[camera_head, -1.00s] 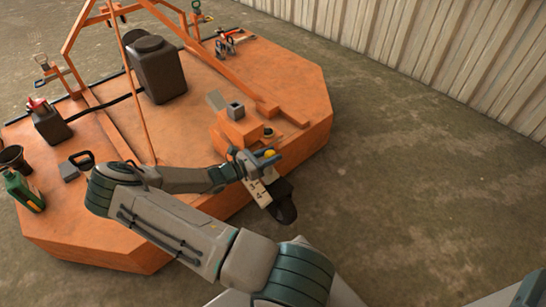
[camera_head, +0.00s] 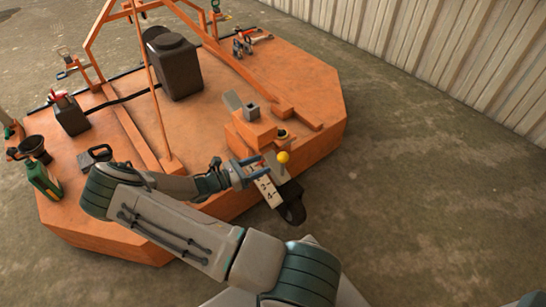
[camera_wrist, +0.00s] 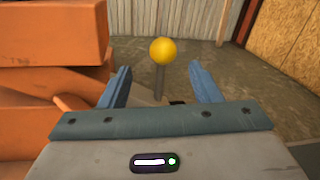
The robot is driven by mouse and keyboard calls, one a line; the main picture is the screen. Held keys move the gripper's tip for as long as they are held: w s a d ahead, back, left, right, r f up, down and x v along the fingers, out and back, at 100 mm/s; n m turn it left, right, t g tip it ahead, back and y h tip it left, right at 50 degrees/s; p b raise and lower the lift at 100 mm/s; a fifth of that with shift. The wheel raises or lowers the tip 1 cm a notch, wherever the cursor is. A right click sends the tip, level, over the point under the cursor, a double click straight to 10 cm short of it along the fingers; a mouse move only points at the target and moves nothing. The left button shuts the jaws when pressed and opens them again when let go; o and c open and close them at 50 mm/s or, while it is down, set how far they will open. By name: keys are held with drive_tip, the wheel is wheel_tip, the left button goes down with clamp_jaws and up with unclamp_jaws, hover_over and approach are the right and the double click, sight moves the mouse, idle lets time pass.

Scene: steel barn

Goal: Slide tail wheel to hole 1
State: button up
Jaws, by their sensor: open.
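The tail wheel (camera_head: 291,210) is dark and sits low at the near edge of the orange mower deck. A pale plate with dark marks or holes (camera_head: 267,190) lies beside it; the hole numbers are too small to read. A yellow ball knob (camera_head: 283,157) stands upright on a grey rod by the plate. My gripper (camera_head: 262,168) is open and empty, just left of the knob. In the wrist view, the knob (camera_wrist: 163,51) and its rod stand ahead of the open fingers (camera_wrist: 159,78), roughly between them and apart from both. The rod's foot is hidden.
The orange deck (camera_head: 215,115) carries stacked orange blocks (camera_head: 252,130) close behind my gripper; they fill the wrist view's left side. A dark tank (camera_head: 175,65), funnel (camera_head: 34,148) and green bottle (camera_head: 43,180) stand further left. Concrete floor (camera_head: 420,200) is clear at right.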

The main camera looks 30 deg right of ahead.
drive_tip(key=shift+w+a, duration=0.15)
drive_tip(key=shift+a, duration=1)
drive_tip(key=shift+w+a, duration=0.15)
drive_tip(key=shift+a, duration=0.95)
drive_tip(key=shift+r+p, duration=0.1)
drive_tip(key=shift+p, duration=0.2)
